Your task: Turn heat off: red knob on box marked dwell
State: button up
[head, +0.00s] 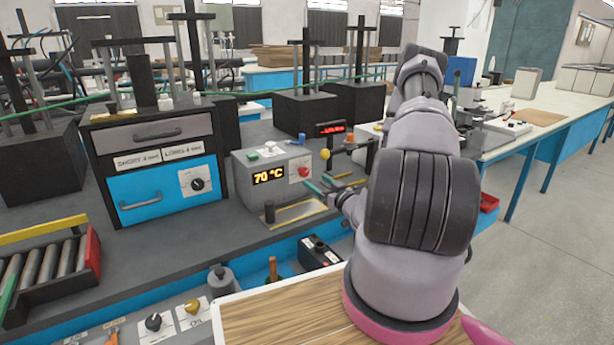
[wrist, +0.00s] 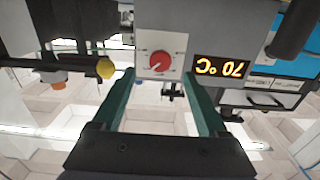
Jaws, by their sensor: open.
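A red knob (head: 303,172) sits on the front of a grey box (head: 246,192) with a lit 70 °C display (head: 270,176). The lettering by the knob is too small to read, so I cannot tell if it says dwell. My gripper (head: 320,186) is just right of and in front of the knob, with its green fingers pointing at the box. The wrist view is upside down; in it the red knob (wrist: 160,62) shows between the two fingers of my gripper (wrist: 158,88). The fingers are apart and empty, and the knob's white pointer is visible.
Left of the box stands a drawer unit (head: 160,190) with a black dial (head: 197,184). A yellow ball-ended part (head: 326,154) and a red display (head: 331,128) stand right of the box.

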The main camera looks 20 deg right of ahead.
aim_at(305, 174)
jog(key=w, duration=0.3)
jog(key=w+a, duration=0.1)
jog(key=w, duration=0.2)
jog(key=shift+w+a, duration=0.15)
jog(key=shift+w, duration=0.2)
grip_shut()
